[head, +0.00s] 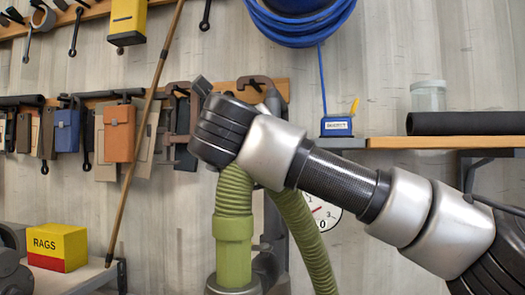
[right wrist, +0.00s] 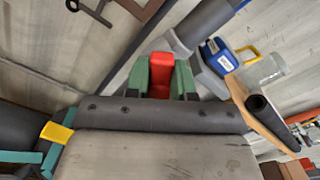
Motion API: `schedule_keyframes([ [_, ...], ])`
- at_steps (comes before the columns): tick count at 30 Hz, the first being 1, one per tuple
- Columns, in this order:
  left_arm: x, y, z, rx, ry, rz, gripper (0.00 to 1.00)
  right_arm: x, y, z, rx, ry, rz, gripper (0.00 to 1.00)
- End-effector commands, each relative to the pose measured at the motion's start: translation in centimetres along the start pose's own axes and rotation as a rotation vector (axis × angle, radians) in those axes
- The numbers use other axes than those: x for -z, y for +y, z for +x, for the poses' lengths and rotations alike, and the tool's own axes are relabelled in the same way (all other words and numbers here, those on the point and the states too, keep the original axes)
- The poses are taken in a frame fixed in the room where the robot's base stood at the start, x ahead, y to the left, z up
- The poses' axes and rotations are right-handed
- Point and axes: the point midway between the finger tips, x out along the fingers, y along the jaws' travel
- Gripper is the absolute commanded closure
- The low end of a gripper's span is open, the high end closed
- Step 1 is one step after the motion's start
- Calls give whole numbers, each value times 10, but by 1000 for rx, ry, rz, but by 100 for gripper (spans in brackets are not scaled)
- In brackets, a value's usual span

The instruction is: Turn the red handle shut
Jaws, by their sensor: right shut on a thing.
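The red handle (right wrist: 161,75) shows in the right wrist view between the two green fingers of my right gripper (right wrist: 161,82). The fingers are shut on it, one on each side. The lower part of the handle is hidden behind the dark bar of my wrist. In the head view my right arm reaches in from the right, and its wrist hides the handle and the fingers. A green ribbed hose (head: 234,215) hangs just below the wrist. My left gripper is in neither view.
A shelf (head: 440,142) at the right holds a clear jar (head: 428,97) and a dark roll (head: 470,123). A blue box (head: 337,127) stands beside it. A yellow-red RAGS box (head: 57,248) is at lower left.

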Motion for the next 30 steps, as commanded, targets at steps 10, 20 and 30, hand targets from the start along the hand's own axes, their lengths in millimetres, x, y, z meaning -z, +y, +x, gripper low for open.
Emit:
schedule_keyframes([
  [10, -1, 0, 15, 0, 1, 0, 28, 0, 7, -1, 3, -5, -331, 100],
  [20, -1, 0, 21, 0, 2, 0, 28, 3, 13, -1, 3, -5, -635, 100],
  [30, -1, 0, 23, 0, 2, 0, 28, 6, 17, -1, 2, -4, -867, 100],
])
